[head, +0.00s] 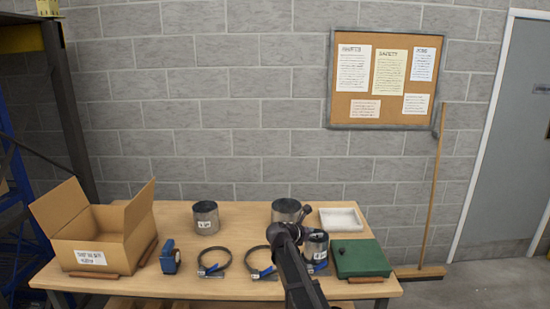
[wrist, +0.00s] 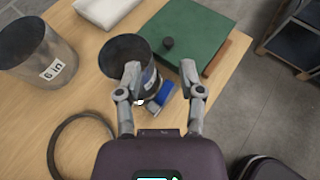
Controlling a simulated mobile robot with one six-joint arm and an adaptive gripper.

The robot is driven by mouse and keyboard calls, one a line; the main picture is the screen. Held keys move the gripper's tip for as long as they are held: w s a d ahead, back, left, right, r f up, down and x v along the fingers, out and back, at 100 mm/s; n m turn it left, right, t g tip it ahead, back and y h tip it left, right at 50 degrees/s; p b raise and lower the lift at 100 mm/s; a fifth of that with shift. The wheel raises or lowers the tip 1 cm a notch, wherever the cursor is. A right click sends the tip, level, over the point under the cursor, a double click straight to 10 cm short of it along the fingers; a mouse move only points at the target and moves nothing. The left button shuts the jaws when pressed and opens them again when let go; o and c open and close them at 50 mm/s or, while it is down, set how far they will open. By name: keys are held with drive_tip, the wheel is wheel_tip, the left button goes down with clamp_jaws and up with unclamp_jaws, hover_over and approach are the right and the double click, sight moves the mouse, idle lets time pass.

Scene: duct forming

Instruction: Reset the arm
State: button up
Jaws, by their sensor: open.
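My gripper (wrist: 160,72) is open in the wrist view, with its two fingers apart. Beyond and below the fingers stands a short metal duct (wrist: 124,50), upright on the table, with a blue clamp handle (wrist: 166,93) at its side; whether the gripper touches either is hard to tell. In the head view my dark arm reaches over the table's front edge, just left of this duct (head: 317,246), and hides part of the area; the fingertips are hard to make out there.
A broom (head: 432,200) leans on the wall.

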drive_tip(key=s+d+f+m+g+y+b, duration=0.2)
drive_tip(key=s+d+f+m+g, duration=0.1)
drive_tip(key=s+f+m, duration=0.4)
drive_tip(key=s+d+f+m+g+y+b, duration=0.25)
drive_tip(key=s+f+m, duration=0.35)
drive_tip(key=s, duration=0.4)
drive_tip(key=s+a+f+m+g+y+b, duration=0.1)
drive_tip(key=s+f+m+y, duration=0.1)
drive_tip(key=s+m, duration=0.4)
drive_tip(key=s+a+f+m+g+y+b, duration=0.1)
drive_tip(key=s+m+y, duration=0.3)
drive_tip(key=s, duration=0.5)
drive_tip(key=f+m+g, duration=0.1)
drive_tip(key=m, duration=0.1)
drive_tip(key=shift+s+a+f+m, duration=0.3)
drive_tip(key=shift+a+f+m, duration=0.05)
drive_tip(key=shift+f+m, duration=0.05)
